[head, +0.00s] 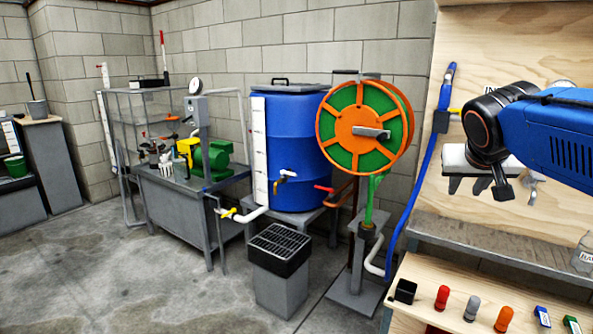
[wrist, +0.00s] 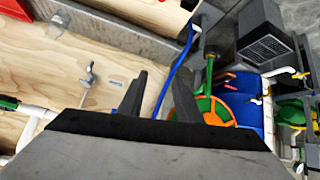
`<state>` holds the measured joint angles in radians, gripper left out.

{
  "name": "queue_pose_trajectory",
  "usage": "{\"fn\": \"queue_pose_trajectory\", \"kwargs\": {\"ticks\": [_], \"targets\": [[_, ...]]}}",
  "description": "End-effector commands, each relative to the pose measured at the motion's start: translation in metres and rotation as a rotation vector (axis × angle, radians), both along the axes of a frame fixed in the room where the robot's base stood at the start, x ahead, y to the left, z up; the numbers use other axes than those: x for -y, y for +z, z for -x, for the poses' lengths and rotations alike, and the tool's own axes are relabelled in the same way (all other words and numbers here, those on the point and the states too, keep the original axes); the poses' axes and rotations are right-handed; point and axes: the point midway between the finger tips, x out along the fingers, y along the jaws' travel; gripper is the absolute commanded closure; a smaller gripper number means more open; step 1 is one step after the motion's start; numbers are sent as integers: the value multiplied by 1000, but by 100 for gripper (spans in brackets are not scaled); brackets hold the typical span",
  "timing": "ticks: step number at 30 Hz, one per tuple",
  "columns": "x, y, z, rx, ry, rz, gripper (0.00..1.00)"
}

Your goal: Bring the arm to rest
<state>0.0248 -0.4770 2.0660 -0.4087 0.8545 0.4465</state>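My gripper (head: 478,188) hangs at the right of the head view, at the end of my blue arm, in front of the plywood board (head: 520,45). Its two dark fingers stand apart with nothing between them. In the wrist view my gripper (wrist: 157,88) also shows its fingers spread, with only the board and a blue hose (wrist: 178,62) seen behind the gap. The gripper appears clear of the bench below it.
A hose reel (head: 362,128), orange and green, stands left of my gripper, beside a blue barrel (head: 295,150). A low wooden bench (head: 425,275) with several small coloured parts lies below my arm. A grated grey box (head: 280,250) stands on open concrete floor.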

Motion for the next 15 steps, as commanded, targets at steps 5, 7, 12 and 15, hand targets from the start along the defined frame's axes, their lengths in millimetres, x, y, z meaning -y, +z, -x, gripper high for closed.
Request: {"fn": "queue_pose_trajectory", "kwargs": {"ticks": [5, 7, 12, 15], "targets": [[-29, -81, 73, -135, 106, -49, 69], [-40, -111, 101, -182, 150, -71, 69], [-66, -177, 160, -280, 252, -122, 69], [-77, -204, 185, -317, 296, -145, 69]]}}
